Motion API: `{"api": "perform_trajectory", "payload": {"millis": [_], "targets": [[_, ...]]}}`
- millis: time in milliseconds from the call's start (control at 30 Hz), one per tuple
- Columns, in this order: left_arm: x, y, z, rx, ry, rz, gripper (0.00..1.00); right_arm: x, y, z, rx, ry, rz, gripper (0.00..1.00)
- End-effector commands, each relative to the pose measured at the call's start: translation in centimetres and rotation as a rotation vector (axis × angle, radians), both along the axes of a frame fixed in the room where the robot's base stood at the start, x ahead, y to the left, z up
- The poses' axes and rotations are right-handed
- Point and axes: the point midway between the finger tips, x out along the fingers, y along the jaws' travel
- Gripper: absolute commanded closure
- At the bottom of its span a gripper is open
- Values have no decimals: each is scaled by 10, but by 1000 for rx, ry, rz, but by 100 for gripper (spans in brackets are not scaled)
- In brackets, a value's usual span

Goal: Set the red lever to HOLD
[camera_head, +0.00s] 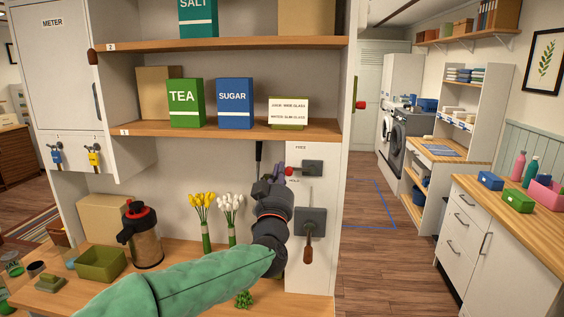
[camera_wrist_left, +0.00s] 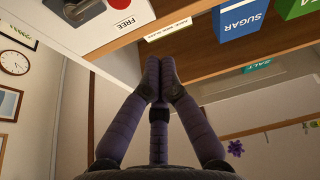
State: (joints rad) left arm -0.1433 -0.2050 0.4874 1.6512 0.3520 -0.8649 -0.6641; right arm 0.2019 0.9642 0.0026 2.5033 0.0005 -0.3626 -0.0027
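The red lever (camera_head: 289,170) sticks out to the left from a dark plate (camera_head: 312,168) on the white panel. The FREE label (camera_head: 300,147) is above it, and the HOLD label (camera_head: 294,181) is below, near my gripper. My left gripper (camera_head: 275,176) is just left of the red knob, in front of the panel. In the left wrist view its fingers (camera_wrist_left: 160,72) are together at the tips with nothing visible between them. The lever's plate (camera_wrist_left: 92,10) and FREE label (camera_wrist_left: 124,23) show at the upper left there, apart from the fingers. My right gripper is out of view.
A second dark plate with a brown-handled lever (camera_head: 309,250) is below on the same panel. A shelf (camera_head: 230,129) with tea and sugar boxes is above my gripper. Yellow flowers (camera_head: 202,205), white flowers (camera_head: 231,207) and a flask (camera_head: 143,240) stand left of my arm.

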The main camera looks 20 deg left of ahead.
Motion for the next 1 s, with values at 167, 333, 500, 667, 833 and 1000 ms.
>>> {"api": "perform_trajectory", "payload": {"millis": [167,333,500,667,833,1000], "targets": [[-21,-8,-8,-1,0,-1,100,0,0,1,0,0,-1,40],[-29,-10,-12,-1,0,0,100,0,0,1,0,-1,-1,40],[-30,-11,-12,-1,0,0,100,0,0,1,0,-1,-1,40],[-30,-11,-12,0,0,0,100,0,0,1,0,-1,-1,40],[-30,-11,-12,0,0,0,100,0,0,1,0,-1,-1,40],[-30,-11,-12,-1,0,0,100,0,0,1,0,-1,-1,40]]}}
